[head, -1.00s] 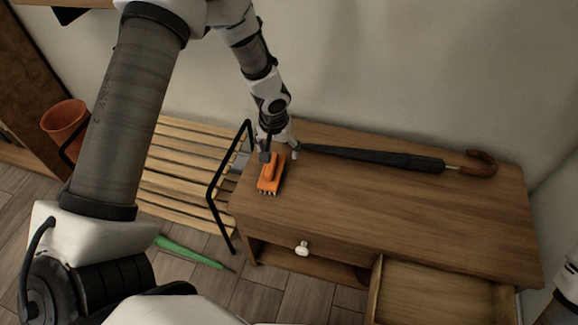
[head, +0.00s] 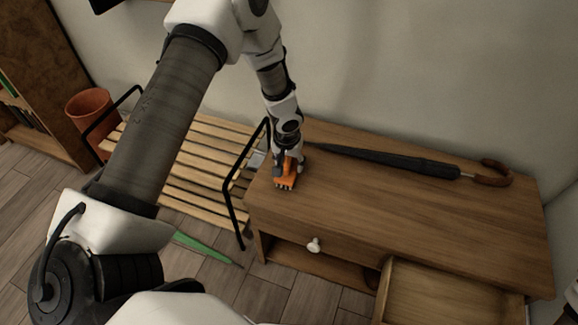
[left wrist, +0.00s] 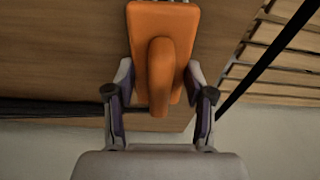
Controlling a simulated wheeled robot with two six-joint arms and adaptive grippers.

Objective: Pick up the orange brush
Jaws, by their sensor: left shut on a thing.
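The orange brush (head: 286,182) is at the left end of the wooden cabinet top (head: 400,210), with its bristles toward the front. My left gripper (head: 288,165) comes down over it from behind and is shut on it. In the left wrist view the brush (left wrist: 162,60) shows its orange back and raised handle. The gripper's two fingers (left wrist: 158,95) are on either side of its near part. I cannot tell whether the brush is clear of the cabinet top. My right gripper is not in view.
A closed black umbrella (head: 390,160) with a brown handle lies along the back of the cabinet. A drawer (head: 425,295) stands open at the front right. A slatted bench (head: 195,175) with black metal sides is on the left, with a terracotta pot (head: 90,110) beyond it.

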